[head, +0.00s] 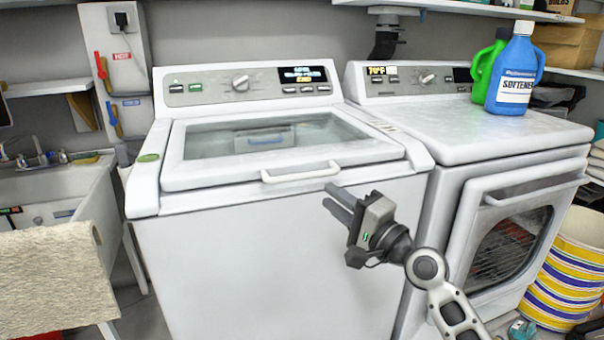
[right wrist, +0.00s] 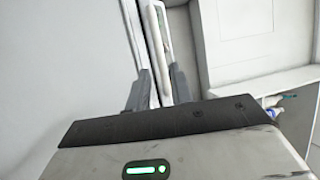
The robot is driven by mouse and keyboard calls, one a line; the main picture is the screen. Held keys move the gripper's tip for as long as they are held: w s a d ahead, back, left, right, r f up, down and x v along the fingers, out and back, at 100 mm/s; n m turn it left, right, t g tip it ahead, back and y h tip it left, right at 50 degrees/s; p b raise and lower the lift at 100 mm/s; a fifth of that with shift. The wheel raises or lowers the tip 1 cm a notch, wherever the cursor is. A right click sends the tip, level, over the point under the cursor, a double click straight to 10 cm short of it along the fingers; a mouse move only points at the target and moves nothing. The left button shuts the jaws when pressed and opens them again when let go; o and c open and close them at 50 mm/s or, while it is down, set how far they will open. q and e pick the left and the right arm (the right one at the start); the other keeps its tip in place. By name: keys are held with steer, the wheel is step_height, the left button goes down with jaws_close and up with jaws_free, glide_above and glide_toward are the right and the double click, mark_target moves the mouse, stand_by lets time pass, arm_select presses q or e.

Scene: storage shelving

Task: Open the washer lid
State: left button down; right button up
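The washer (head: 280,250) is a white top-loader in the middle of the head view. Its lid (head: 185,178) has a glass window and lies down over the top, looking shut. A white bar handle (head: 300,174) sticks out from the lid's front edge. My right gripper (head: 332,197) is open and empty, just in front of and below the handle's right end, pointing at the washer. In the right wrist view, the two grey fingers (right wrist: 158,82) stand apart, with the white handle (right wrist: 157,45) beyond their tips. My left gripper is in neither view.
A white dryer (head: 490,145) stands close to the washer's right, with a blue softener bottle (head: 513,75) and a green bottle (head: 486,65) on top. A sink (head: 70,190) and a beige towel (head: 45,275) are at left. A striped basket (head: 570,270) stands at right.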

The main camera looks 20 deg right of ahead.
mark_target(305, 178)
steer(key=x, duration=0.9)
steer(key=shift+w+a, duration=0.15)
steer(key=shift+w, duration=0.15)
jaws_close()
